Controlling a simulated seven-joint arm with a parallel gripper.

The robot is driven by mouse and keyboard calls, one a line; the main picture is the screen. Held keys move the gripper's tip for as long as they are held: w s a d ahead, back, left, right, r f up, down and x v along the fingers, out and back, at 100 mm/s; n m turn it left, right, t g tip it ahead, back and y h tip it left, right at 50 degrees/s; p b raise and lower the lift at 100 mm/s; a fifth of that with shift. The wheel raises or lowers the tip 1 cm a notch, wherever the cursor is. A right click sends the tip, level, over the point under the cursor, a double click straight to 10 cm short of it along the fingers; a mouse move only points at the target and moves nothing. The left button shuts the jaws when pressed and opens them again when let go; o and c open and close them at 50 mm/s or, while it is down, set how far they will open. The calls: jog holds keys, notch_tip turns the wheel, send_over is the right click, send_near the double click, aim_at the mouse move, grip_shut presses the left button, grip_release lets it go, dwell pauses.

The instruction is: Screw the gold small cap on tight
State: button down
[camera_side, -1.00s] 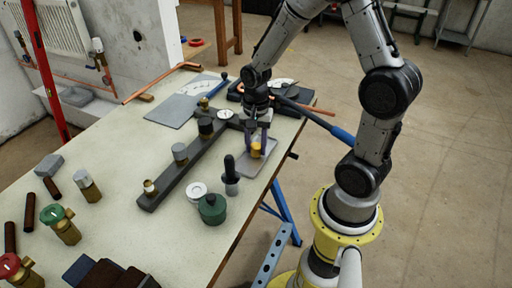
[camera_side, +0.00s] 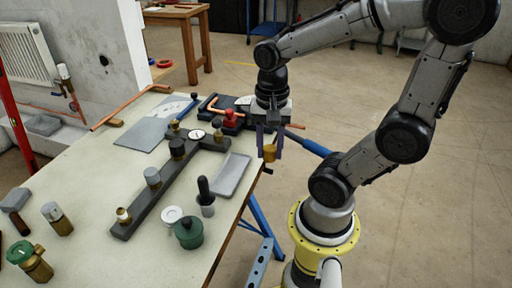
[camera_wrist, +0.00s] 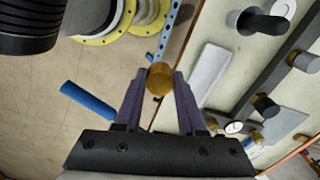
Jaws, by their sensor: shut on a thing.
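My gripper (camera_side: 271,148) is shut on the gold small cap (camera_side: 270,153), which hangs between the fingertips above or just past the bench's right edge. In the wrist view the gold cap (camera_wrist: 159,79) sits between the two purple-grey fingers, its round face showing. A dark manifold bar (camera_side: 150,203) lies across the bench. The cap is apart from the bar.
A shallow grey tray (camera_side: 232,175) lies empty between the bar and the gripper. A black-handled tool (camera_side: 205,196), a white ring (camera_side: 172,214) and a green pot (camera_side: 188,234) stand near the front edge.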

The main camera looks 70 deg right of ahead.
jog(key=shift+s+a+r, duration=0.1)
jog(key=shift+s+r, duration=0.1)
jog(key=shift+r, duration=0.05)
jog(key=w+r+n, duration=0.1)
jog(key=w+r, duration=0.4)
jog(key=w, duration=0.3)
jog(key=n, duration=0.8)
send_over(120, 210)
jog(key=f, duration=0.6)
jog(key=shift+w+d, duration=0.15)
jog(key=shift+d, duration=0.1)
jog(key=shift+a+f, duration=0.25)
jog(key=shift+f, duration=2)
jog(key=shift+f, duration=1.1)
